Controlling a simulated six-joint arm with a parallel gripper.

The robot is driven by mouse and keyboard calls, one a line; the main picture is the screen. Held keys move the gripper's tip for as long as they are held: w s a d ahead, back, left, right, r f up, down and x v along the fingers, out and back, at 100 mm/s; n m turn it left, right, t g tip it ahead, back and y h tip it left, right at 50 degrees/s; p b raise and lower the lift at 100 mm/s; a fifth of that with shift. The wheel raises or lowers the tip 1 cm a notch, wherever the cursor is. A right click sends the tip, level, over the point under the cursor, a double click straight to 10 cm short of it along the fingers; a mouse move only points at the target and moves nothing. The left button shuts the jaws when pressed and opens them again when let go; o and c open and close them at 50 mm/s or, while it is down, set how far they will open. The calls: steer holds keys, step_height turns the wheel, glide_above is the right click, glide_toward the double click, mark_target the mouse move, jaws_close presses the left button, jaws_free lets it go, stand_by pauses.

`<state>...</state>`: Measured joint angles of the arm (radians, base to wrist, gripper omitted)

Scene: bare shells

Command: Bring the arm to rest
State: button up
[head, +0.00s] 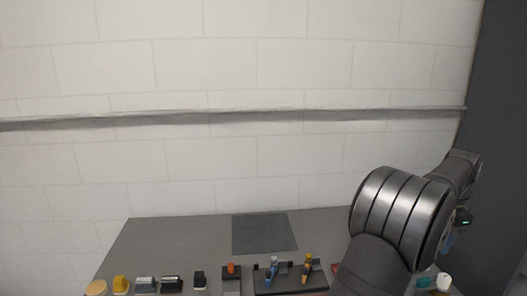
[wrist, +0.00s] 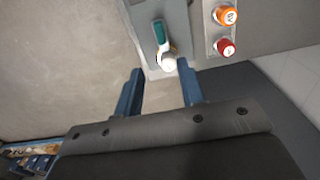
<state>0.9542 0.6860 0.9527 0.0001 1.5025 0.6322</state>
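My gripper (wrist: 160,68) shows in the wrist view as two blue fingers spread apart, with nothing held between them. Just beyond the fingertips, a tool with a teal handle and a white rounded end (wrist: 168,63) lies on a grey holder (wrist: 145,15). I cannot tell how far below the fingers it is. In the head view my arm reaches out on the right, and its links hide most of the gripper.
The grey table (head: 170,240) carries a row of small things near its front edge, including a yellow one (head: 121,284) and a black holder (head: 290,283). A dark mat (head: 263,233) is bare. Orange (wrist: 228,15) and red (wrist: 224,46) round caps sit beside the tool.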

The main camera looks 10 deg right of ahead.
step_height(320, 180, down, 14)
steer(key=shift+r, duration=0.1)
stand_by(0.5)
